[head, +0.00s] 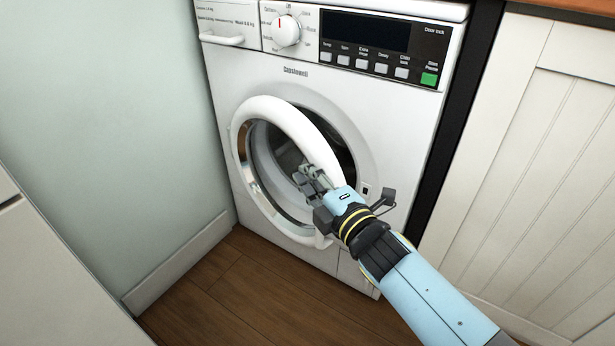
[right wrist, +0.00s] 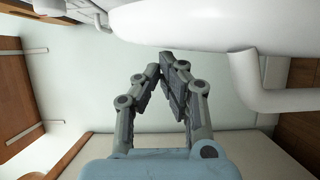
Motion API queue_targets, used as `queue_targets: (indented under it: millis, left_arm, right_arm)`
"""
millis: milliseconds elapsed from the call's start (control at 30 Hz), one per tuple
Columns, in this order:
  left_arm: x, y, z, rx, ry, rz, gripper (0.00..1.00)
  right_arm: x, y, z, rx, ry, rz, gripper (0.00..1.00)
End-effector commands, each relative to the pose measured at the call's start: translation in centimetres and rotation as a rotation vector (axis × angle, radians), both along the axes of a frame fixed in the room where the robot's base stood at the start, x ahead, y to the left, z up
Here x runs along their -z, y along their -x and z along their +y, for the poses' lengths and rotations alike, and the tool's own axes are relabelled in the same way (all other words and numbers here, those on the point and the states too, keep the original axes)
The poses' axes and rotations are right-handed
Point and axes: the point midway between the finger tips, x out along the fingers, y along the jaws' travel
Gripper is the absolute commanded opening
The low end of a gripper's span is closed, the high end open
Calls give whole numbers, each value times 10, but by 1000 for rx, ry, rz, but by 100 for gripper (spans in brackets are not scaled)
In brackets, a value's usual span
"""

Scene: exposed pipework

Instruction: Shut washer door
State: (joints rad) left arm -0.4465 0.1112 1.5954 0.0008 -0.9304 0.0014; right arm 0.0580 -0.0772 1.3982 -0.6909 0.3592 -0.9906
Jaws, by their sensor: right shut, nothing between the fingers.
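The white washer (head: 310,85) stands against the wall. Its round door (head: 285,118), a thick white ring around dark glass, stands partly open, its right side away from the washer front. The latch slot (head: 365,190) shows uncovered at the right of the opening. My right gripper (head: 312,178) is shut and empty, in front of the door's right part; contact cannot be told. In the right wrist view the fingers (right wrist: 170,65) come together at the tips, and a white curved part, seemingly the door rim (right wrist: 265,95), is to their right. My left gripper is not in view.
The control panel (head: 370,45) with a dial (head: 286,31) is above the door. A white panelled cabinet (head: 535,170) is close on the right. A pale wall (head: 110,120) is on the left. The wooden floor (head: 235,300) in front is clear.

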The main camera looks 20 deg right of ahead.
Motion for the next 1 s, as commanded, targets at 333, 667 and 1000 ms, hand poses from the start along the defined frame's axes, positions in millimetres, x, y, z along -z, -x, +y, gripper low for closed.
queue_targets:
  millis: [333, 667, 1000]
  left_arm:
    - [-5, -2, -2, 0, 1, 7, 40]
    - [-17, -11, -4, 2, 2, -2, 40]
    - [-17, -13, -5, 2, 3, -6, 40]
  right_arm:
    - [2, -22, -55, -1, 5, 0, 0]
    - [0, -35, -81, 3, 2, 1, 0]
    - [-3, -37, -82, 4, 3, -3, 0]
